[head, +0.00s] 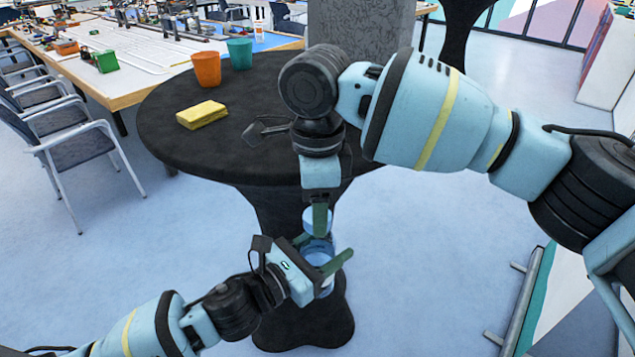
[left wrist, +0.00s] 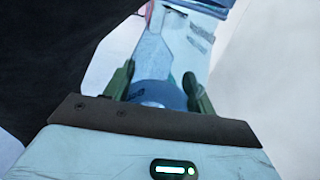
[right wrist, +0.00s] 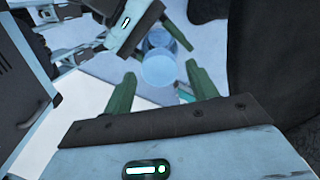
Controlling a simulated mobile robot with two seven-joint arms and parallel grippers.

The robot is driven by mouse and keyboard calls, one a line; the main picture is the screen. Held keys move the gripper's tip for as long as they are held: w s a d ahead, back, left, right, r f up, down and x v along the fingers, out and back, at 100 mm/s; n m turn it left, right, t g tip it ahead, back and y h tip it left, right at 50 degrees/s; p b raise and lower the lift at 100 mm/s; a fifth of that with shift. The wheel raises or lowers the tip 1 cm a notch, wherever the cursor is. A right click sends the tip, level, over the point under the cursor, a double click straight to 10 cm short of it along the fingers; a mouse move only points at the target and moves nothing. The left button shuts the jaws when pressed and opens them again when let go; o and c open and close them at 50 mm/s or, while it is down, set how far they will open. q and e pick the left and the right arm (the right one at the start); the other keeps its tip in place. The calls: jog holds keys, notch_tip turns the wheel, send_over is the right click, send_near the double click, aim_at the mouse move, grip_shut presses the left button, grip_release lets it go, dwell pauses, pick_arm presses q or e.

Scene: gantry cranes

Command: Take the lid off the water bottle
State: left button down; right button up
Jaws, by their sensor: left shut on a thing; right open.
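The water bottle (head: 318,258) is translucent blue and sits between the fingers of my left gripper (head: 324,250), which is shut on it below the round table's edge. Its blue body also shows between the fingers in the left wrist view (left wrist: 155,94). The lid (head: 308,222) is a paler blue piece at the bottle's upper end, partly hidden by a finger of my right gripper (head: 320,228). In the right wrist view the lid (right wrist: 158,71) is a pale disc between the open fingertips, with gaps beside it. I cannot tell whether it is seated on the bottle.
The black round table (head: 240,150) holds a yellow sponge (head: 202,115), an orange cup (head: 206,69) and a green cup (head: 240,53). A long cluttered table (head: 130,75) and grey chairs (head: 85,140) stand at left. The floor around my grippers is clear.

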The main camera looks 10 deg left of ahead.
jog(key=shift+f, duration=0.55)
